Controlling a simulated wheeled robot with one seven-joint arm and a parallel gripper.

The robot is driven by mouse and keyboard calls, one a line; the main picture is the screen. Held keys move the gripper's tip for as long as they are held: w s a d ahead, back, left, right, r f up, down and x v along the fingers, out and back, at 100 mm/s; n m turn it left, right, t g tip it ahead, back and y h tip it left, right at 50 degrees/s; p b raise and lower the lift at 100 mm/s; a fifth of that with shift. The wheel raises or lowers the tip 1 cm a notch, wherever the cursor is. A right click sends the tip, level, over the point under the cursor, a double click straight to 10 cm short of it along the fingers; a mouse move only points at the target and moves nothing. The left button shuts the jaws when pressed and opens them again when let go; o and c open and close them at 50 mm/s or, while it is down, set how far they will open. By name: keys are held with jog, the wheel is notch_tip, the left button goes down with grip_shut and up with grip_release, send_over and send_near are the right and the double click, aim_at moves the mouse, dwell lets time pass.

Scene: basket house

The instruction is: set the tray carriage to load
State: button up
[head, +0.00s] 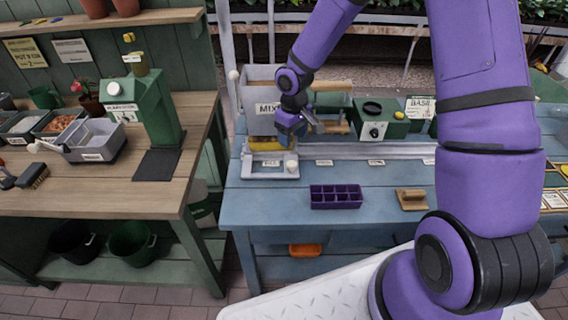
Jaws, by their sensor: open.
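The tray carriage (262,173) appears to be the pale frame at the left end of a long rail (395,150) on the blue bench. A pale round knob (291,164) stands at its right side. Small labels (324,162) sit along the rail's front edge; their words are too small to read, so I cannot tell which is load. My gripper (296,130) is open and empty, pointing down above and behind the knob, seemingly apart from it. Its fingertips are small and partly hidden. A purple tray with cells (336,197) lies on the bench in front of the rail.
A grey bin marked MIX (264,122) stands behind the carriage, with a yellow item (265,145) below it. A green box with a dial (378,120) stands behind the rail. A wooden block (411,199) lies at right. The bench front between is mostly clear.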

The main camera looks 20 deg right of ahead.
aim_at(292, 163)
notch_tip(292, 163, down, 11)
jog(key=shift+r, duration=0.15)
dwell(0.4)
jog(key=shift+c, duration=0.3)
grip_shut()
